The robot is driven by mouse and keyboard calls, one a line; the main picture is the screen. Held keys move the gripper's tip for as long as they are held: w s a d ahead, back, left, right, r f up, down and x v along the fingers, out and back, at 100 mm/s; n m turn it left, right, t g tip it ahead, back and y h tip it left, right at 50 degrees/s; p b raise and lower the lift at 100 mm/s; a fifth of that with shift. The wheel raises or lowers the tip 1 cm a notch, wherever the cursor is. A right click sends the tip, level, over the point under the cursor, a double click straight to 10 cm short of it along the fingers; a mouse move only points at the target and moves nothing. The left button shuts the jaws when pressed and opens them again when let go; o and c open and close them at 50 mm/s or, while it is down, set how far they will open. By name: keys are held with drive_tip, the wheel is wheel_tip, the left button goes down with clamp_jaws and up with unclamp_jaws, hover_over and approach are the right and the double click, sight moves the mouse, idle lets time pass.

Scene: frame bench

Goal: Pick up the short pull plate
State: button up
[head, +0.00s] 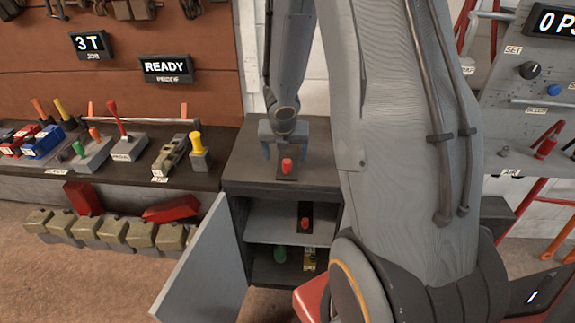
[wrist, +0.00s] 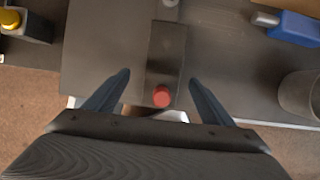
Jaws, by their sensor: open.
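A dark flat plate with a red knob (head: 287,165) lies on top of the grey cabinet. In the wrist view the plate (wrist: 167,55) runs away from me, with its red knob (wrist: 162,96) at the near end. A similar dark plate with a red knob (head: 305,217) is on the shelf inside the cabinet. I cannot tell by length which is the short pull plate. My gripper (head: 287,157) is over the cabinet top, open and empty. In the wrist view its blue fingers (wrist: 159,79) stand either side of the plate, apart from it.
The cabinet (head: 238,150) has its door (head: 205,265) swung open to the left. A green object (head: 280,254) and a small yellowish item (head: 309,258) sit in its lower compartment. Left, a bench holds several levered blocks; a yellow-handled one (head: 198,150) is nearest. A blue object (wrist: 296,28) shows in the wrist view.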

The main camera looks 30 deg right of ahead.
sight(288, 156)
drive_tip(key=b+x, duration=0.1)
drive_tip(key=x, duration=0.1)
drive_tip(key=b+x, duration=0.1)
drive_tip(key=x, duration=0.1)
drive_tip(key=shift+d+f, duration=0.3)
drive_tip(key=shift+s, duration=0.1)
drive_tip(key=shift+c, duration=0.6)
drive_tip(key=shift+r, duration=0.1)
drive_tip(key=c, duration=1.7)
drive_tip(key=shift+c, duration=0.2)
